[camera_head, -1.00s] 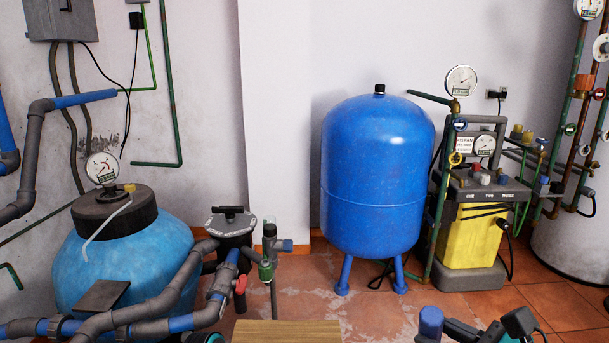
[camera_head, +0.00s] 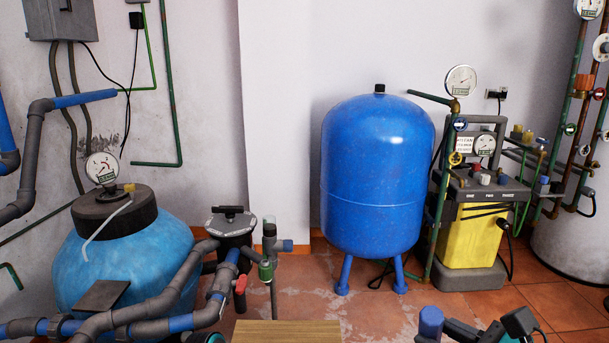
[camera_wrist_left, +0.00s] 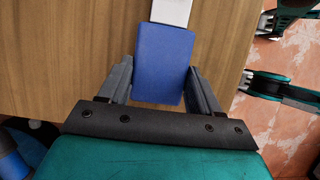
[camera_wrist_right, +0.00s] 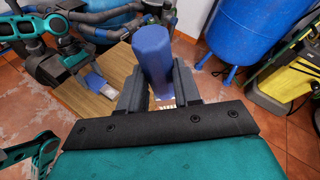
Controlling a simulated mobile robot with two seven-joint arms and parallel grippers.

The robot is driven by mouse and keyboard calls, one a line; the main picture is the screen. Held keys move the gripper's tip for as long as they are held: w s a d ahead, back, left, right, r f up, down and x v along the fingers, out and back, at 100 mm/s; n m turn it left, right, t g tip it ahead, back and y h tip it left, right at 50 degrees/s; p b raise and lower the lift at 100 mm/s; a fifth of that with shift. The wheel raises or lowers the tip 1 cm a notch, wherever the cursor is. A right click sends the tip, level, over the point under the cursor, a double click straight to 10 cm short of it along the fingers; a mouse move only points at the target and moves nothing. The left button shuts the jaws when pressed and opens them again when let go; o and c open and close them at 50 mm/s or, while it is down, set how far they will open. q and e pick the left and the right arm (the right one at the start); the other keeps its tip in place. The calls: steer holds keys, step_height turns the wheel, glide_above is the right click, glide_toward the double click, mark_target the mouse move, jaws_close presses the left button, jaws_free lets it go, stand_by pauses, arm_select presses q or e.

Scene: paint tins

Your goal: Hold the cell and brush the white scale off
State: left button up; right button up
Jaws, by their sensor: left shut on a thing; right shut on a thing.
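The cell (camera_wrist_left: 164,65) is a blue block with a white end (camera_wrist_left: 171,11) in the left wrist view. My left gripper (camera_wrist_left: 161,72) is shut on its blue part, over the wooden table (camera_wrist_left: 60,50). The cell also shows small in the right wrist view (camera_wrist_right: 95,81). My right gripper (camera_wrist_right: 158,70) is shut on a brush with a thick blue handle (camera_wrist_right: 152,50). A pale patch below the handle may be its bristles. In the head view the blue handle (camera_head: 430,320) shows at the bottom right, apart from the table; the cell is out of that view.
The wooden table (camera_head: 287,333) shows at the bottom edge of the head view. Behind it stand grey pipes, a blue pressure tank (camera_head: 375,175), a light blue filter vessel (camera_head: 120,255) and a yellow unit (camera_head: 470,237).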

stand_by(0.9)
steer(key=w+a+f+m+g+y, duration=0.1)
steer(key=w+a+f+m+y, duration=0.3)
steer(key=a+f, duration=0.8)
steer(key=x, duration=0.3)
steer(key=shift+a, duration=0.55)
steer(key=shift+f, duration=2.45)
steer(key=shift+f, duration=0.75)
